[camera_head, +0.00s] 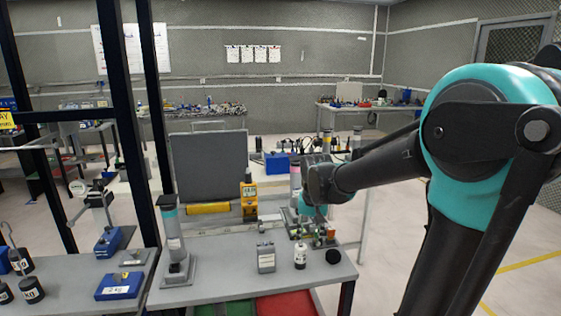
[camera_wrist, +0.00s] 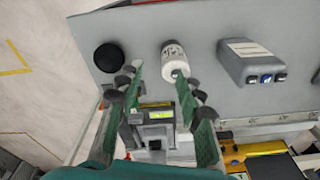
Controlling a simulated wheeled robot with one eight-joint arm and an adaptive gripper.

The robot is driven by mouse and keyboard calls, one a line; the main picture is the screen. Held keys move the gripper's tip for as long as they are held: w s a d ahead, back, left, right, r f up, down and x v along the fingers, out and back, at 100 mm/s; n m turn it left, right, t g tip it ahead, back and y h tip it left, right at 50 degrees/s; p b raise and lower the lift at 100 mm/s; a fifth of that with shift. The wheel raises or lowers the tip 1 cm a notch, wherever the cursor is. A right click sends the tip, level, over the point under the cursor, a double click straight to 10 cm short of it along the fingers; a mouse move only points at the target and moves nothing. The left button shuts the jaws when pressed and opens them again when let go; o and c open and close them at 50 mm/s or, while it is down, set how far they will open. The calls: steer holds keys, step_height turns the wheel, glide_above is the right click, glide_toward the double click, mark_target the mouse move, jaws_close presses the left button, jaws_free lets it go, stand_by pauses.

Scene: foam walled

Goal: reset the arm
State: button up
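My arm reaches in from the right in the head view, and my gripper (camera_head: 318,232) points down over the right part of the grey workbench (camera_head: 225,282). In the wrist view my gripper (camera_wrist: 156,82) has its two green fingers spread apart, with nothing held between them. A grey device with a small lit display (camera_wrist: 154,117) shows between and beyond the fingers. A white labelled bottle (camera_wrist: 174,58) stands just past the fingertips; it also shows in the head view (camera_head: 300,257). I cannot tell the exact height of the fingers above the bench.
A black round object (camera_head: 333,257) and a grey box-shaped device (camera_head: 266,257) stand near the bottle. A grey cylinder on a stand (camera_head: 173,240), a yellow meter (camera_head: 249,200) and a dark panel (camera_head: 209,165) are farther left. Black posts (camera_head: 152,120) rise at left. Floor at right is open.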

steer(key=s+d+f+t, duration=0.1)
steer(key=s+d+f, duration=0.4)
steer(key=s, duration=0.2)
steer(key=s+d+f+n+t, duration=0.1)
steer(key=s+d+f, duration=0.4)
steer(key=s, duration=0.2)
steer(key=shift+s+f+t, duration=0.15)
steer(key=shift+s+t, duration=0.1)
steer(key=shift+t, duration=0.15)
steer(key=shift+c, duration=0.5)
